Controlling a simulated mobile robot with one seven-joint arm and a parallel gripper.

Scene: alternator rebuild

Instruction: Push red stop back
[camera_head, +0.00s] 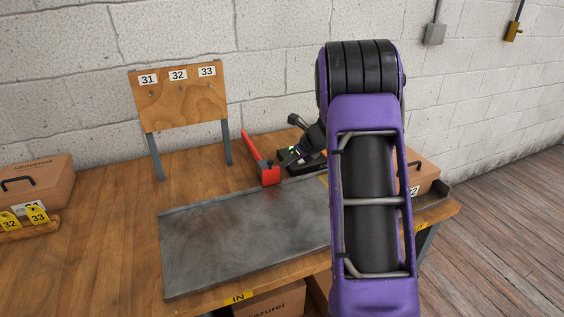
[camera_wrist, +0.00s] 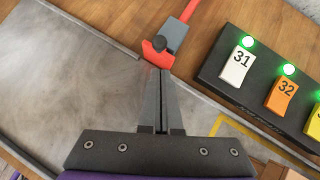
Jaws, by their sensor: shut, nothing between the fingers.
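The red stop (camera_head: 270,174) stands at the back edge of the grey metal tray (camera_head: 220,245), with a long red arm reaching back and left from it. In the wrist view the red stop (camera_wrist: 157,56) has a dark round knob and a grey block, and its red arm runs up to the top edge. My gripper (camera_wrist: 160,74) is shut and empty, its fingertips right at the front of the stop; whether they touch it I cannot tell. In the head view my gripper is mostly hidden behind my purple arm.
A wooden board (camera_head: 180,95) numbered 31 to 33 stands behind. Cardboard boxes (camera_head: 38,183) sit at the left and right.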

